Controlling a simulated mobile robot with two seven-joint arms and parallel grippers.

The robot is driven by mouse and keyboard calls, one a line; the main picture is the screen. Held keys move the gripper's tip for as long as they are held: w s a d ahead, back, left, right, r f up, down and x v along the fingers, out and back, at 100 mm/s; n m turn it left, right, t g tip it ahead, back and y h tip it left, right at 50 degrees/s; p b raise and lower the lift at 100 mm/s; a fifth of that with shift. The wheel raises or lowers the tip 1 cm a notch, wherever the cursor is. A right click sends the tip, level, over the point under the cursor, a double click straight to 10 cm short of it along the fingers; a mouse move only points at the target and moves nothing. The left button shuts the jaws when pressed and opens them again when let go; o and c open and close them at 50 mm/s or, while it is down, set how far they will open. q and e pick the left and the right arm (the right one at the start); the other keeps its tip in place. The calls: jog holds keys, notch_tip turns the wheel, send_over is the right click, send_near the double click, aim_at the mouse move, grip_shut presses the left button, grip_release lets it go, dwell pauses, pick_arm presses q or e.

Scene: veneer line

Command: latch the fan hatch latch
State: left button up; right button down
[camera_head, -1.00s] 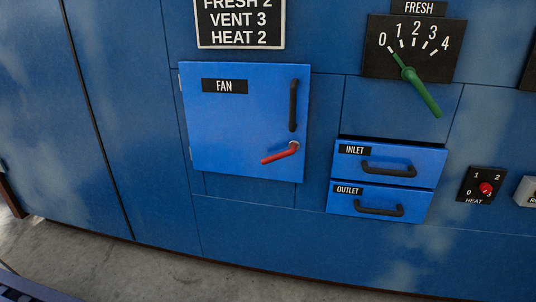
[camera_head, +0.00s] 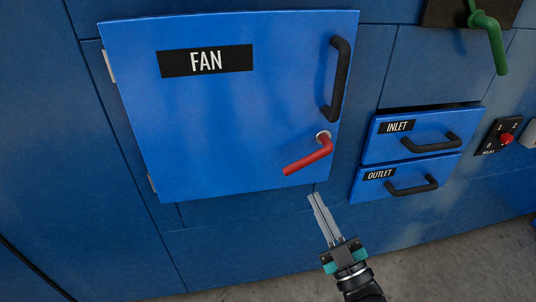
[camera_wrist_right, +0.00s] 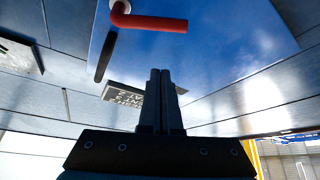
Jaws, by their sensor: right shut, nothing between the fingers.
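The blue fan hatch (camera_head: 220,110), labelled FAN, appears closed against the machine front, with hinges on its left edge. Its red latch lever (camera_head: 308,158) sits at the lower right and points left and slightly down from its round pivot. The lever also shows at the top of the right wrist view (camera_wrist_right: 150,22). My right gripper (camera_head: 314,200) is shut and empty, just below the hatch's lower right corner and the lever, apart from the lever. Its closed fingers (camera_wrist_right: 160,75) point up in the right wrist view. My left gripper is not in view.
A black hatch handle (camera_head: 338,78) stands out above the latch. To the right are the INLET drawer (camera_head: 420,125), slightly out at its top, and the OUTLET drawer (camera_head: 405,170), both with black handles. A green lever (camera_head: 488,40) and red knob (camera_head: 506,138) are further right.

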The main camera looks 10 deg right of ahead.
aim_at(300, 166)
jog(key=b+x, duration=0.1)
jog(key=x, duration=0.9)
jog(key=shift+r+b, duration=0.15)
jog(key=shift+b, duration=0.15)
jog(key=shift+w+d+f+b, duration=0.1)
jog(key=shift+d+f+b, duration=0.1)
jog(key=shift+f+b, duration=0.15)
jog(key=shift+w+d+f+b, duration=0.1)
jog(key=shift+d+f+b, duration=0.1)
jog(key=shift+f, duration=0.25)
pick_arm(q)
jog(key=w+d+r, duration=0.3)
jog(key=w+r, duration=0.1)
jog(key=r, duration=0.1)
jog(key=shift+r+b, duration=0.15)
jog(key=shift+b, duration=0.15)
pick_arm(e)
jog(key=shift+w+d+f, duration=0.1)
jog(key=shift+d+f, duration=0.25)
jog(key=shift+f, duration=0.2)
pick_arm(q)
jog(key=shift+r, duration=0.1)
pick_arm(e)
jog(key=shift+n, duration=0.3)
